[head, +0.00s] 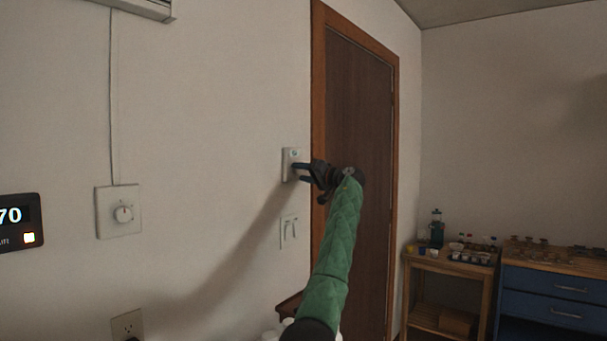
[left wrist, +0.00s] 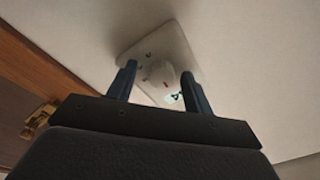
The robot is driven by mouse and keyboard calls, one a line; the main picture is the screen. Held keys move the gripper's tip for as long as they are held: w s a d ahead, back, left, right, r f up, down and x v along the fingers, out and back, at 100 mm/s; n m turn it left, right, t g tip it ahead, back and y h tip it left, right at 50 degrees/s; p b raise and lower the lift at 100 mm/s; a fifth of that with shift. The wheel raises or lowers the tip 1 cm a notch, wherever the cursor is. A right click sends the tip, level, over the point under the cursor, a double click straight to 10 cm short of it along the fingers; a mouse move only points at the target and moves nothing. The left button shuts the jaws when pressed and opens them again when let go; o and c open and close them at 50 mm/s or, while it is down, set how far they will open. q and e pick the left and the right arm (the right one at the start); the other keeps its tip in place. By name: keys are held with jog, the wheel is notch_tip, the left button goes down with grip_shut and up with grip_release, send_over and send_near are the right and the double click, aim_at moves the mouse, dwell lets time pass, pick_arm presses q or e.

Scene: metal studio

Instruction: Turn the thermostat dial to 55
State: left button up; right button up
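The number is too small to read. My left gripper (head: 297,172) is at this plate, fingers open, one on each side of the dial. Contact with the dial cannot be told. My right gripper is not in view.
Another wall plate with a round knob (head: 123,213) is at the left, beside a black display (head: 18,222) reading 70. A switch plate (head: 289,231) sits below the thermostat. A brown door (head: 358,190) stands to its right. A wooden cart and blue drawers (head: 555,295) stand far right.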

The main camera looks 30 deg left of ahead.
pick_arm(q)
jog(key=shift+d+r, duration=0.1)
jog(key=shift+d, duration=0.05)
jog(key=shift+d, duration=0.25)
jog(key=d+b, duration=0.2)
jog(key=d, duration=0.5)
jog(key=shift+s+f, duration=0.3)
jog(key=shift+f, duration=0.1)
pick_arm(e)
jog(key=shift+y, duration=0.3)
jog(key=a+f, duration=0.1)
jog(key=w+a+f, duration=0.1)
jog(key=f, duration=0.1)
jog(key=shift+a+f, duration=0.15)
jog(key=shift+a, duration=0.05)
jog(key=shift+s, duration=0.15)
